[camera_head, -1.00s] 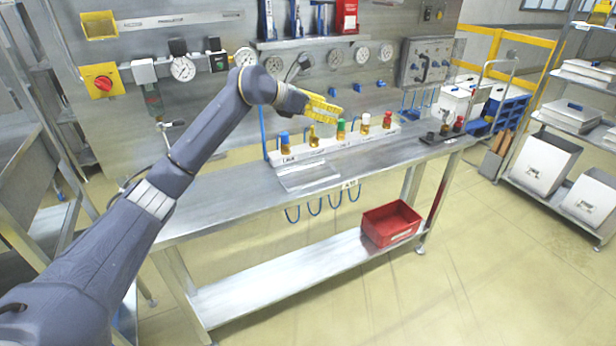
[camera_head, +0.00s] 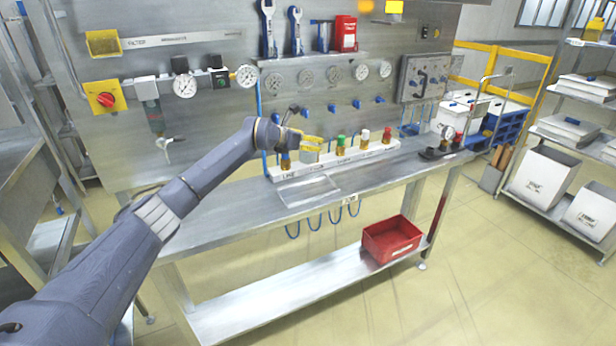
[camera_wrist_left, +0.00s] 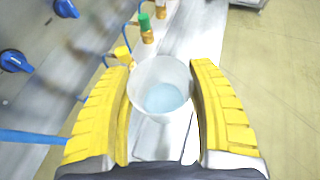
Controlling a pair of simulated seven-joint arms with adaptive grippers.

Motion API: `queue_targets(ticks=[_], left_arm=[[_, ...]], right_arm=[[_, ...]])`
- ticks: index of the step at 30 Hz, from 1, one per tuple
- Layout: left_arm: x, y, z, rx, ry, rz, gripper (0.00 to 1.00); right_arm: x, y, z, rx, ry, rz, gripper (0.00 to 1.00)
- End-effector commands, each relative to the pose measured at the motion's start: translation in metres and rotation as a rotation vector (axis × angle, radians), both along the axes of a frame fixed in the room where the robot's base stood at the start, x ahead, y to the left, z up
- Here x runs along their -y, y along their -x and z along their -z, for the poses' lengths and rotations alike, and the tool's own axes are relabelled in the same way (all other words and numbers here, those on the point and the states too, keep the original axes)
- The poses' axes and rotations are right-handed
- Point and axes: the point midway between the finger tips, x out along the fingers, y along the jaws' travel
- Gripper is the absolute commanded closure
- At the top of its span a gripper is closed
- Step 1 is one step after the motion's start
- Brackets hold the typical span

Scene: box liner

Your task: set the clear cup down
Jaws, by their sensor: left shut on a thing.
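In the left wrist view the clear cup (camera_wrist_left: 160,88), whitish and see-through with a pale blue bottom, sits between the two yellow fingers of my left gripper (camera_wrist_left: 165,115). The fingers are shut around it. In the head view my left gripper (camera_head: 312,142) is over the back of the steel bench (camera_head: 230,208), by the rack of bottles. The cup (camera_head: 308,156) is small and pale there, partly covered by the fingers. Whether its base touches anything is too small to tell. My right gripper is not in view.
A white rack (camera_head: 330,163) holds bottles with blue, green, white and red caps. A clear flat tray (camera_head: 308,190) lies in front of it. A black stand with a gauge (camera_head: 446,138) is at the bench's right end. A red bin (camera_head: 392,240) stands on the lower shelf.

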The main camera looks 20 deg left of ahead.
Motion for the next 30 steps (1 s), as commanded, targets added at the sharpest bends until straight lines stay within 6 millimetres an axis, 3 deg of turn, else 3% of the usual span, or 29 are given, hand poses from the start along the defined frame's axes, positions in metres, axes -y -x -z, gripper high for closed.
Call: queue_targets(ticks=[3,9,15,23,30], left_arm=[[0.0,0.0,0.029,-0.004,0.003,-0.001,0.75],[0.0,0.0,0.066,-0.003,0.002,0.0,0.75],[0.0,0.0,0.085,-0.001,0.002,0.0,0.75],[0.0,0.0,0.094,-0.001,0.001,0.0,0.75],[0.0,0.0,0.123,-0.003,0.002,0.0,0.75]], right_arm=[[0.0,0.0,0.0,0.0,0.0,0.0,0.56],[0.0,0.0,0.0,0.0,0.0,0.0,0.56],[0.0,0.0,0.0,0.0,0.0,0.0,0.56],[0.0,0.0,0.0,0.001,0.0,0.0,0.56],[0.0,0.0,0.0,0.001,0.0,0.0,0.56]])
